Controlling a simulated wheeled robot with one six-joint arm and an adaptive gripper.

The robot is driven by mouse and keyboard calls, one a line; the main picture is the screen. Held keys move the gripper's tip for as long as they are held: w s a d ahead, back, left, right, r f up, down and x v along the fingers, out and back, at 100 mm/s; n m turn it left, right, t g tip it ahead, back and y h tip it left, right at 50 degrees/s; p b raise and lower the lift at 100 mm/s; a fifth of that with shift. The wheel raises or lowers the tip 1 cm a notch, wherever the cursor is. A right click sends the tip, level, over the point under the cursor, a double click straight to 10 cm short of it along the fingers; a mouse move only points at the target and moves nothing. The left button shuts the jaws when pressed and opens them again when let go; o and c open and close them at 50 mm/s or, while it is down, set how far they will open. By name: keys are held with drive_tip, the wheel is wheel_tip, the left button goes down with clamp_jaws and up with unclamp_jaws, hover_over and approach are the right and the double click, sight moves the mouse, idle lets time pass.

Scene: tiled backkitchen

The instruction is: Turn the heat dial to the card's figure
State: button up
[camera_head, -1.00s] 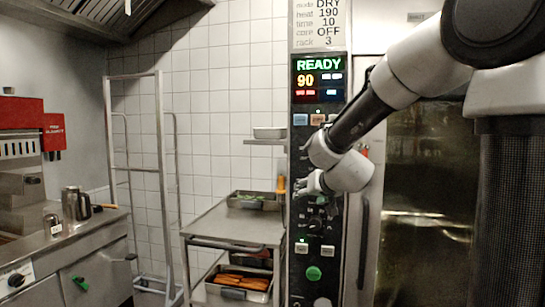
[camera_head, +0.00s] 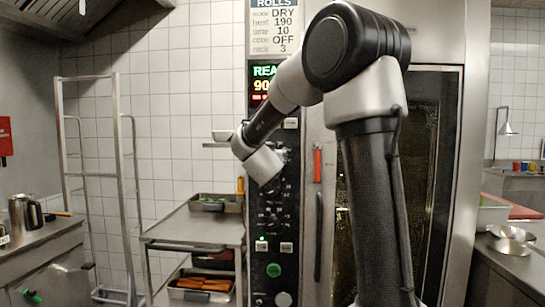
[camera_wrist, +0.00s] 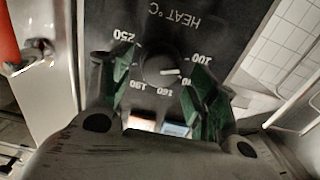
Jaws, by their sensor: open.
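The heat dial (camera_wrist: 160,70) is a dark round knob on the black panel, seen upside down in the wrist view under the lettering HEAT °C. Its white mark points right, between 100 and a partly hidden figure below it. The labels 250, 190 and 160 also show. My gripper (camera_wrist: 158,76) is open, with one green-padded finger on each side of the dial; I cannot tell whether they touch it. In the head view my wrist hides the fingers and dial. The card (camera_head: 274,27) above the panel reads heat 190.
The oven's display (camera_head: 262,86) is partly covered by my arm. A red handle (camera_head: 317,163) stands right of the panel. A counter with bowls (camera_head: 511,239) is at far right.

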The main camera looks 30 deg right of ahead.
drive_tip(key=shift+w+d, duration=0.45)
drive_tip(key=shift+w, duration=0.15)
drive_tip(key=c, duration=1)
